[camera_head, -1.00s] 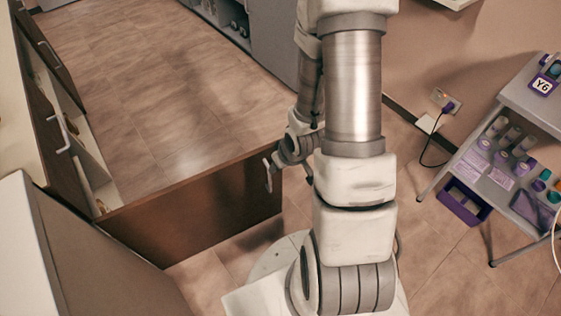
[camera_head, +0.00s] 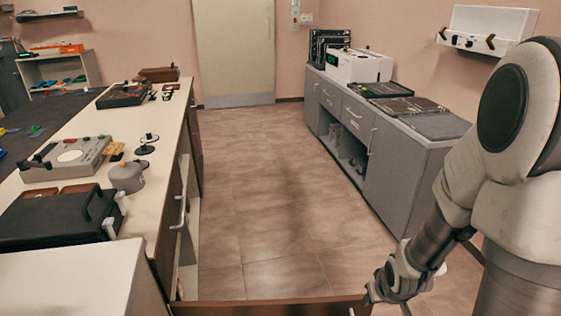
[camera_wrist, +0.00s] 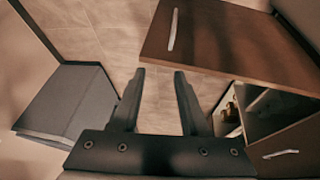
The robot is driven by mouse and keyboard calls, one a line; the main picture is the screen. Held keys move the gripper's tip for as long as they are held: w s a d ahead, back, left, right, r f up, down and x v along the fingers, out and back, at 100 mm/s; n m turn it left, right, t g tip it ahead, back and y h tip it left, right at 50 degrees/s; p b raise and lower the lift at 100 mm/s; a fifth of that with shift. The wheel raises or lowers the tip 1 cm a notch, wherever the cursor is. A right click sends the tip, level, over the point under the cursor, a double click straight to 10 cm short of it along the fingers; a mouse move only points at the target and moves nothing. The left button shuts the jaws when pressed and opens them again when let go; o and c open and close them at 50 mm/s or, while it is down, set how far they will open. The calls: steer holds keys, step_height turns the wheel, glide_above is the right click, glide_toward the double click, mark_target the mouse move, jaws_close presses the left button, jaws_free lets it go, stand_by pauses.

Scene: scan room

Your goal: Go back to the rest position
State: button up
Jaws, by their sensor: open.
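My gripper (camera_wrist: 160,80) shows in the wrist view with its two black fingers apart and nothing between them. A brown wooden drawer front (camera_wrist: 225,42) with a metal handle (camera_wrist: 173,29) lies ahead and to the right of the fingers, and the handle is clear of them. In the head view my arm stands at the right and its wrist hangs low, close to the right end of the pulled-out drawer front (camera_head: 270,306). The fingers themselves are mostly cut off by the lower edge there.
A long counter (camera_head: 140,215) with devices runs along the left. A grey cabinet (camera_head: 385,160) stands along the right wall. The tiled floor (camera_head: 265,190) between them is clear up to the door (camera_head: 235,50). The extended drawer blocks the near end of this aisle.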

steer(key=s+a+r, duration=0.2)
steer(key=r, duration=0.6)
steer(key=s+a+r, duration=0.1)
steer(key=r, duration=0.7)
steer(key=s+a+r+m+t+y, duration=0.1)
steer(key=s+a+r, duration=0.4)
steer(key=s+r, duration=0.45)
step_height(320, 180, up, 17)
steer(key=p, duration=1.7)
steer(key=shift+p, duration=0.4)
